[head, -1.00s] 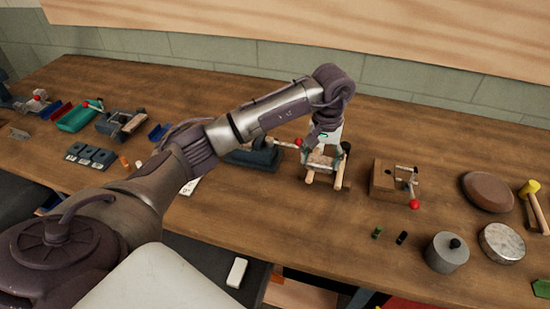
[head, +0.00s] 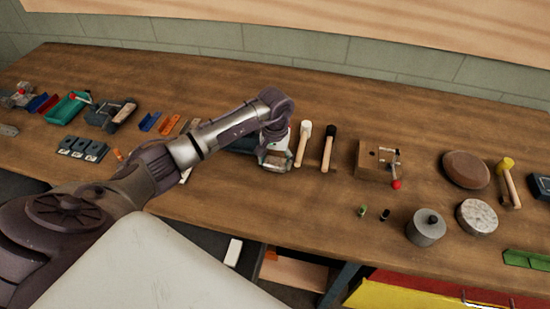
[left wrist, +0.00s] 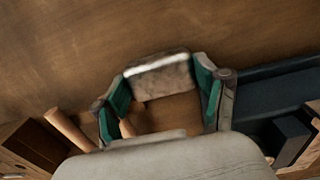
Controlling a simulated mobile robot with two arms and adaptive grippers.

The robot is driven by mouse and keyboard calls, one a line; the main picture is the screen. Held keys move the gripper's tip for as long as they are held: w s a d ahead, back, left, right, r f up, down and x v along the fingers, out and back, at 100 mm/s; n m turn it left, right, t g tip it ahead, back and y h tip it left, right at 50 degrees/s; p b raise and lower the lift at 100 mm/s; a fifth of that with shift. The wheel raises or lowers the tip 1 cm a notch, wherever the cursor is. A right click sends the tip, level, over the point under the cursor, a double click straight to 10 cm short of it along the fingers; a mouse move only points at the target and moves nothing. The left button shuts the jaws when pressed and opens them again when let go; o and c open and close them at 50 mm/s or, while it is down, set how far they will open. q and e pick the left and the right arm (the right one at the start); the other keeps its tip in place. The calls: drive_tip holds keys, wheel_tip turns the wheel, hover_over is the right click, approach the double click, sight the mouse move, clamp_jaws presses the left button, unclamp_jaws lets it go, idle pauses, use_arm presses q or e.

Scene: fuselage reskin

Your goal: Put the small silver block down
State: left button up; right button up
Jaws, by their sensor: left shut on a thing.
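The small silver block (left wrist: 158,74) is between the green-padded fingers of my left gripper (left wrist: 162,84), seen in the left wrist view. In the head view my left gripper (head: 275,158) points down at the middle of the wooden bench, and the block (head: 277,165) shows at its fingertips. My left gripper is shut on the block. I cannot tell whether the block touches the bench top (head: 215,200). My right gripper is not in view.
A dark blue vise (left wrist: 275,90) stands close beside my left gripper. A white-headed mallet (head: 303,146) and a black-headed mallet (head: 329,148) lie just right of it. A wooden block with a red-knobbed clamp (head: 372,162) is farther right. Bench in front is clear.

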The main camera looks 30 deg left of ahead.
use_arm(q)
drive_tip(key=shift+f, duration=0.1)
drive_tip(key=o, duration=1.4)
drive_tip(key=shift+c, duration=0.2)
